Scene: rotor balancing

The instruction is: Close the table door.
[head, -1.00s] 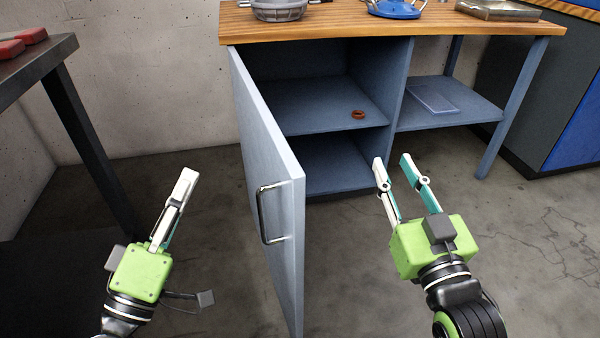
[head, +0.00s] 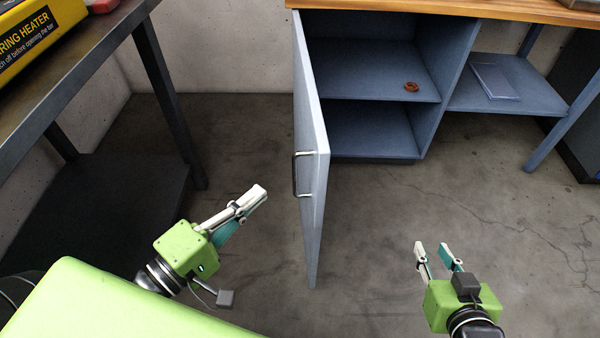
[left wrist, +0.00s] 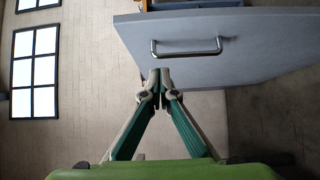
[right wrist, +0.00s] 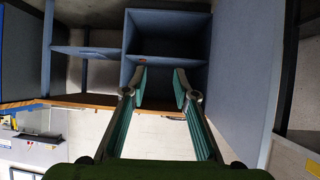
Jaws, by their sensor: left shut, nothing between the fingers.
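The table door (head: 311,150) is a grey-blue panel hinged at the left of the cabinet under the wooden-topped table (head: 450,10). It stands wide open, swung out toward me, with a metal handle (head: 297,174) on its left-facing outer side. In the left wrist view the handle (left wrist: 186,50) shows just beyond the closed fingertips (left wrist: 160,74). My right gripper (head: 432,247) is open and empty, right of the door, facing the cabinet opening (right wrist: 166,40).
A reddish-brown ring (head: 411,87) lies on the cabinet's upper shelf, and a flat clear panel (head: 495,82) on the side shelf. A dark workbench (head: 150,90) with a yellow bearing heater (head: 35,35) stands at left. The floor between door and right gripper is clear.

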